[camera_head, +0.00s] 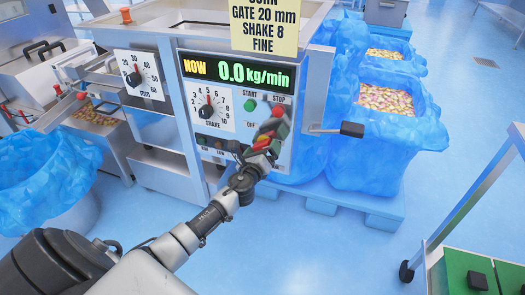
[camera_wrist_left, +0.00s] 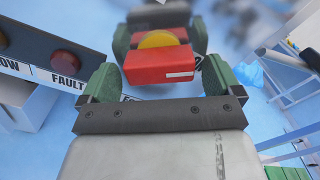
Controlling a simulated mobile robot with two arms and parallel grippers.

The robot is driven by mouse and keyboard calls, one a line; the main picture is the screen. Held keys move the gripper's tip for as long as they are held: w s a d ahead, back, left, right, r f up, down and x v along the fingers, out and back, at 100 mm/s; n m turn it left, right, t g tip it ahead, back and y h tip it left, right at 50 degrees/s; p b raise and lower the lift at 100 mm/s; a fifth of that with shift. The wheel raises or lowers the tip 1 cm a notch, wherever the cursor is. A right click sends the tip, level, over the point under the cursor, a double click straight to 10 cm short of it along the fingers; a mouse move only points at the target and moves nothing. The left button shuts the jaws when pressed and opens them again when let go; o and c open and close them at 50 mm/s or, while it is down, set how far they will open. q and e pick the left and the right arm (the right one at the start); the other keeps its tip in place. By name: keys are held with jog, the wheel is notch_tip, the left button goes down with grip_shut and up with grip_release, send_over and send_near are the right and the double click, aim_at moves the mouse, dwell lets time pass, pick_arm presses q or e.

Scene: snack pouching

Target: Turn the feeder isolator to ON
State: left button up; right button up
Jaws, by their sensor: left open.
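The feeder isolator appears as a red block-like handle (camera_wrist_left: 160,68) with a yellow round part in the left wrist view. It lies between and just beyond the green-padded fingers of my left gripper (camera_wrist_left: 163,80). In the head view my left gripper (camera_head: 270,128) is at the lower right of the control panel (camera_head: 215,138), covering much of the isolator and its markings. The gripper is open. I cannot tell whether either finger touches the handle, or which position it points to. My right gripper is not in view.
The panel carries a lit display (camera_head: 238,73) reading 0.0 kg/min, a shake dial (camera_head: 207,111) and a green START button (camera_head: 250,105). A red FAULT lamp (camera_wrist_left: 65,62) is close by. A black-ended lever (camera_head: 351,129) sticks out right. Blue-lined bins (camera_head: 365,150) stand beyond.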

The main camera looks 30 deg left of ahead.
pick_arm(q)
jog(key=shift+s, duration=0.1)
jog(key=p+v, duration=0.1)
jog(key=v, duration=0.9)
jog(key=shift+s, duration=0.25)
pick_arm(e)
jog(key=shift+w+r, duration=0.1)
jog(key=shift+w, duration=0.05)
pick_arm(q)
jog(key=shift+d, duration=0.15)
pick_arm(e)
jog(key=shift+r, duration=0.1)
